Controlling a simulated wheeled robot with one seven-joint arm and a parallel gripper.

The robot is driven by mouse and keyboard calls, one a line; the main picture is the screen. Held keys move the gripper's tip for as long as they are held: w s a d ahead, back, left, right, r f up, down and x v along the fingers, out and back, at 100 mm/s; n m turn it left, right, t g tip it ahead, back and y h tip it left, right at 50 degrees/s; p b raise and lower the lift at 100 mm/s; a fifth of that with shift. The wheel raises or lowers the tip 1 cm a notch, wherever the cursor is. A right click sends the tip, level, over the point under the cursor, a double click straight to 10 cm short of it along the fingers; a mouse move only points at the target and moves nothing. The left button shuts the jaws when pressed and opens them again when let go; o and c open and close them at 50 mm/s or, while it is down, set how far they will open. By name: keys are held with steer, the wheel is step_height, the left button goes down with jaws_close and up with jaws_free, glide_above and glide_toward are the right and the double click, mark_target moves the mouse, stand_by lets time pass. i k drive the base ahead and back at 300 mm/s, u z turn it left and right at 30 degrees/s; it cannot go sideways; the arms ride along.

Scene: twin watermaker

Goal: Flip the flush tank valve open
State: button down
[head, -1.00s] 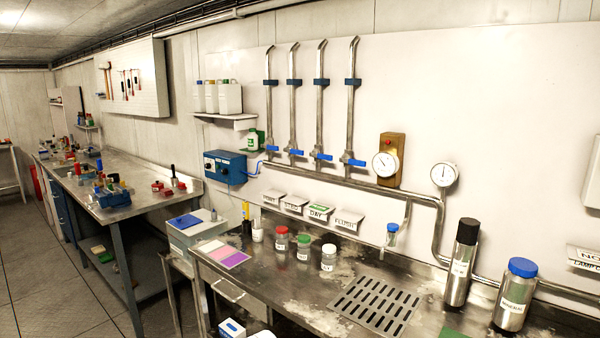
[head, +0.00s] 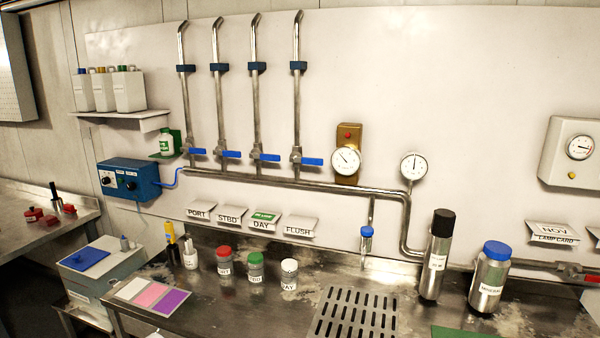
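Several vertical pipes rise from a horizontal steel manifold pipe (head: 340,187) on the white wall panel, each with a blue-handled valve at its foot. The signs below read, left to right, PORT (head: 199,212), STBD (head: 230,215), DAY (head: 263,221) and FLUSH (head: 298,229). The rightmost valve, matching the order of the FLUSH sign, has a blue handle (head: 312,161). It points right, across its vertical pipe. The STBD (head: 231,154) and DAY (head: 267,157) handles also point right, as does the leftmost handle (head: 198,151). My gripper is not in view.
A steel bench (head: 225,312) with a drain grate (head: 355,315) runs below the valves. Capped sample jars (head: 256,269) and steel bottles (head: 490,280) stand on it. A blue control box (head: 130,180) and gauges (head: 414,165) flank the pipes. The wall before the handles looks clear.

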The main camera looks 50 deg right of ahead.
mark_target(302, 160)
steer(key=z, duration=0.45)
steer(key=i, duration=0.95)
steer(key=z, duration=0.6)
